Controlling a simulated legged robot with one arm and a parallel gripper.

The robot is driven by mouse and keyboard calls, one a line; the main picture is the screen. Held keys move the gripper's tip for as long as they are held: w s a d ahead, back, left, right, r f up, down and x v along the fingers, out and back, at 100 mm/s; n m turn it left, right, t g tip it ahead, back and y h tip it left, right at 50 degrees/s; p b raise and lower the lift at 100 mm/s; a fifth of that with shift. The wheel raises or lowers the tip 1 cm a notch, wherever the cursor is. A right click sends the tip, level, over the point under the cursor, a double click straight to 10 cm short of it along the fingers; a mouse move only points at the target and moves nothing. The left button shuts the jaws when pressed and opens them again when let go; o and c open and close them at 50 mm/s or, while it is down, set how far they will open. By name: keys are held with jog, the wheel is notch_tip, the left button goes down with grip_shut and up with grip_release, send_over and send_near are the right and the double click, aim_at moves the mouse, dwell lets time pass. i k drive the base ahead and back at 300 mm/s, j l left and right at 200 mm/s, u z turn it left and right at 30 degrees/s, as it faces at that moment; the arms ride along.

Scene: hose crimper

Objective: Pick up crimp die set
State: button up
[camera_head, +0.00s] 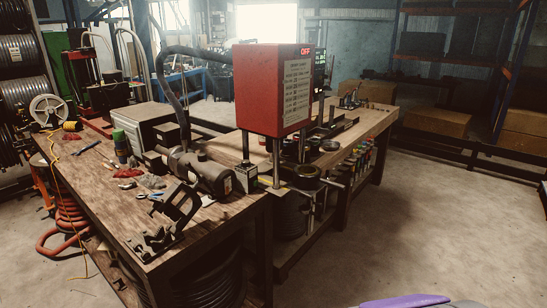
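I cannot single out the crimp die set with certainty. A red hose crimper (272,88) with a white label plate stands at the corner of the benches. Below it is a dark round ring-shaped part (307,171). Several small dark metal parts stand on the bench behind it (350,99), too small to tell apart. My gripper is not in view. A purple and grey edge at the bottom right may be part of my own body.
A wooden workbench (85,160) at left holds a dark cylindrical machine, a black clamp-like stand (170,222), and loose tools. Shelving with cardboard boxes (435,120) lines the back right. The concrete floor (430,210) at right is clear.

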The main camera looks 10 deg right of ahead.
aim_at(288, 144)
jog(key=i+l, duration=0.55)
jog(key=z, duration=0.3)
jog(key=i+l+z, duration=0.15)
jog(key=i+z, duration=0.25)
jog(key=i+l+z, duration=0.1)
jog(key=i+z, duration=0.25)
jog(key=i, duration=1.2)
jog(key=i+l, duration=0.1)
jog(key=i, duration=1.1)
jog(key=i+u, duration=0.1)
jog(key=i, duration=1.1)
jog(key=u, duration=0.45)
jog(key=i+u, duration=0.1)
jog(key=u, duration=0.35)
jog(key=l+u, duration=0.15)
jog(key=u, duration=0.25)
jog(key=i+u, duration=0.1)
jog(key=u, duration=0.35)
